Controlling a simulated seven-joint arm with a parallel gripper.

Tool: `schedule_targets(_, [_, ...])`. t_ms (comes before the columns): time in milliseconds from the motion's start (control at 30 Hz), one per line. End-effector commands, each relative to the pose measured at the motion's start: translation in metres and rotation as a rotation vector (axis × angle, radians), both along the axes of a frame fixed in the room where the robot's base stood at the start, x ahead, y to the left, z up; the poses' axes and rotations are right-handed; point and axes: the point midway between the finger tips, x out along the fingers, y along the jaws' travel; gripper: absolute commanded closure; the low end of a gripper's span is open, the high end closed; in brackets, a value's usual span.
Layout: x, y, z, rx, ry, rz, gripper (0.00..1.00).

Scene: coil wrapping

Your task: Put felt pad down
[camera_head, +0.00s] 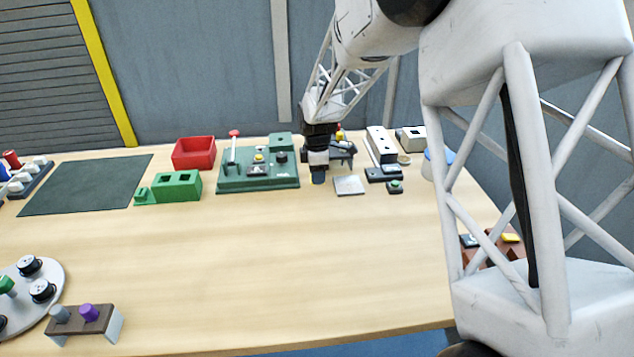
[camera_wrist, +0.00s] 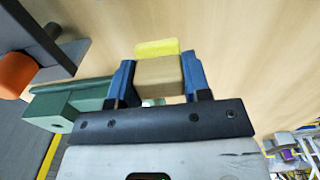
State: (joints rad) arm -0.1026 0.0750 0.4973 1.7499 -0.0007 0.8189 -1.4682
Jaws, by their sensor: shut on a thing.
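My gripper (camera_head: 318,178) is low over the table, just right of the green machine base (camera_head: 258,183) and left of a grey square plate (camera_head: 349,185). In the wrist view its two blue fingers (camera_wrist: 158,62) are shut on a tan block with a yellow end, which I take to be the felt pad (camera_wrist: 157,78). The yellow end (camera_wrist: 157,47) points away from the palm, toward bare table. The pad is too small to make out in the head view. I cannot tell whether it touches the table.
A red bin (camera_head: 193,153), a green two-hole block (camera_head: 176,186) and a dark mat (camera_head: 85,185) are left. Small devices (camera_head: 384,174) stand right of the plate. A round tray (camera_head: 50,275) and a peg stand (camera_head: 84,317) are front left. The middle table is clear.

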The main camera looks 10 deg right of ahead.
Motion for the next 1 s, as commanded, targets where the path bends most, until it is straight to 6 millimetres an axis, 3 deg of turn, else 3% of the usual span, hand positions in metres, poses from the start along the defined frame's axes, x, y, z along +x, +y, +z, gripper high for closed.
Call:
schedule_targets(400, [0.0, 0.0, -0.033, 0.0, 0.001, 0.0, 0.78])
schedule_targets(867, [0.0, 0.0, -0.038, 0.0, 0.001, 0.0, 0.78])
schedule_targets(900, [0.0, 0.0, -0.038, 0.0, 0.001, 0.0, 0.53])
schedule_targets(1000, [0.0, 0.0, -0.038, 0.0, 0.0, 0.0, 0.37])
